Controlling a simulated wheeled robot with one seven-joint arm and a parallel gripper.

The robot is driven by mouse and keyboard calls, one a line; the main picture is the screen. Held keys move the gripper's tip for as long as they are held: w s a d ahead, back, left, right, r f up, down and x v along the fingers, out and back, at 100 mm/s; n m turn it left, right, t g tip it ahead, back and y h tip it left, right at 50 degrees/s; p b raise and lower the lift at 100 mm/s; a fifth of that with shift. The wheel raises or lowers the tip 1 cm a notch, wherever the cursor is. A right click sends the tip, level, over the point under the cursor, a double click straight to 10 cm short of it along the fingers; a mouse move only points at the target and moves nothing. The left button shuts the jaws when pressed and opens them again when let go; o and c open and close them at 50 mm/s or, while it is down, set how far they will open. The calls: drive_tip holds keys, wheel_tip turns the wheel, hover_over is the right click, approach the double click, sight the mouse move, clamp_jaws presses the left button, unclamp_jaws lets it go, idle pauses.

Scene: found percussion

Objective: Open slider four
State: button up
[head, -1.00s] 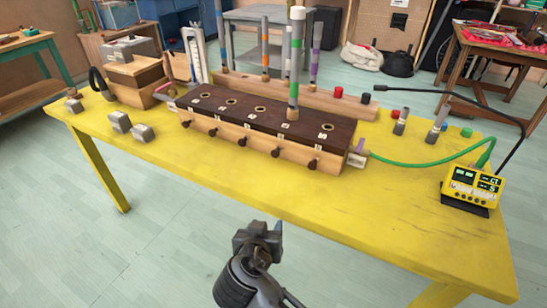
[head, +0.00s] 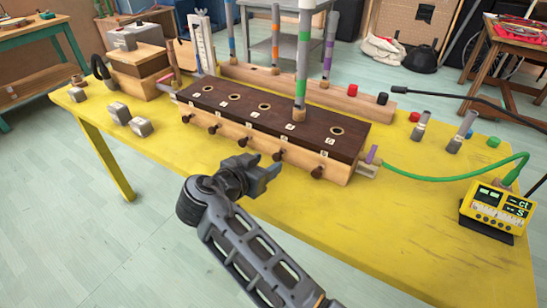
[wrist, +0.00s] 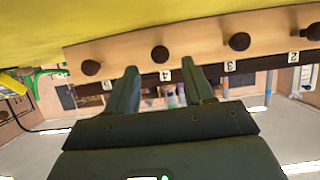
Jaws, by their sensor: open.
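A dark-topped wooden box (head: 225,101) with numbered holes stands on the yellow table (head: 400,230). Dark round knobs line its front. The slider four knob (head: 278,155) is second from the right in the head view. In the wrist view, which is upside down, this knob (wrist: 159,53) shows above the label 4. My gripper (head: 272,169) is open and empty in front of the box. In the wrist view its fingertips (wrist: 160,71) lie either side of the knob's line, apart from it. A tall white, green and grey tube (head: 302,60) stands upright at the fourth hole.
The slider five knob (head: 317,172) is close to the right and the slider three knob (head: 243,141) to the left. A green cable (head: 440,179) runs from the box's right end to a yellow meter (head: 497,208). Several metal blocks (head: 140,126) lie at the left.

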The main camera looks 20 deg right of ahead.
sight(276, 158)
drive_tip(key=shift+x, duration=2.05)
drive_tip(key=shift+c, duration=0.2)
clamp_jaws()
